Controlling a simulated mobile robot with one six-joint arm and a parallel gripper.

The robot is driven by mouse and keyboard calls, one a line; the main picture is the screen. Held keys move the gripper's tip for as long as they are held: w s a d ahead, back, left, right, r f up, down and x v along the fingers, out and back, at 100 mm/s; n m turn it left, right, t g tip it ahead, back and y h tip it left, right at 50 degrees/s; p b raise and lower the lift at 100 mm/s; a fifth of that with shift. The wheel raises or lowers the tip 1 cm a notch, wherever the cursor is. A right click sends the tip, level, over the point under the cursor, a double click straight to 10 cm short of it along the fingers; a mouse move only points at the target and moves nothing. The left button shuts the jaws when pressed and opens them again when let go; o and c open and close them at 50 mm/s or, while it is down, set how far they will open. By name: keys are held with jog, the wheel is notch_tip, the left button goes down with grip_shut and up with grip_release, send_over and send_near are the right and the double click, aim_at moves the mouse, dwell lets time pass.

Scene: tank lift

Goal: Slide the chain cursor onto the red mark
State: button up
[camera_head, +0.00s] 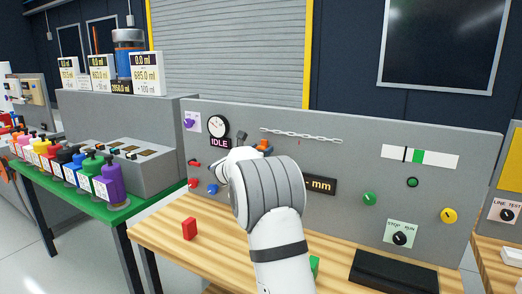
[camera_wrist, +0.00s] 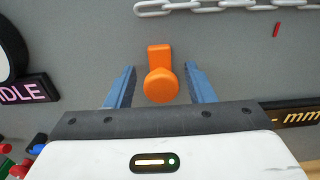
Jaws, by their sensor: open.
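The orange chain cursor (camera_wrist: 160,85), a round knob with a square tab above it, sits on the grey panel just below the chain (camera_wrist: 220,6). In the head view, a bit of orange cursor (camera_head: 265,144) shows past my wrist, which hides the rest. The red mark (camera_wrist: 276,30) is a short thin red line on the panel, to the right of the cursor and higher, under the chain. My gripper (camera_wrist: 159,70) is open, its two blue fingers on either side of the knob with gaps on both sides. I cannot tell how deep the fingers reach.
A black "mm" display (camera_head: 321,185) is on the panel, right of my wrist. A dial gauge (camera_head: 218,125) and an "IDLE" sign (camera_head: 220,142) are to the left. A red block (camera_head: 189,229) and a black tray (camera_head: 392,272) are on the wooden bench (camera_head: 160,240).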

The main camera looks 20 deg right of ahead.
aim_at(298, 152)
jog(key=shift+c, duration=0.2)
grip_shut()
jog(key=s+d+b, duration=0.2)
jog(key=s, duration=0.1)
jog(key=s+d+b, duration=0.5)
jog(key=s, duration=0.1)
jog(key=shift+s+d+f, duration=0.1)
jog(key=shift+s+d, duration=0.15)
jog(key=shift+s, duration=0.15)
jog(key=shift+s+d, duration=0.15)
jog(key=shift+s, duration=0.05)
jog(key=shift+o, duration=0.2)
grip_release()
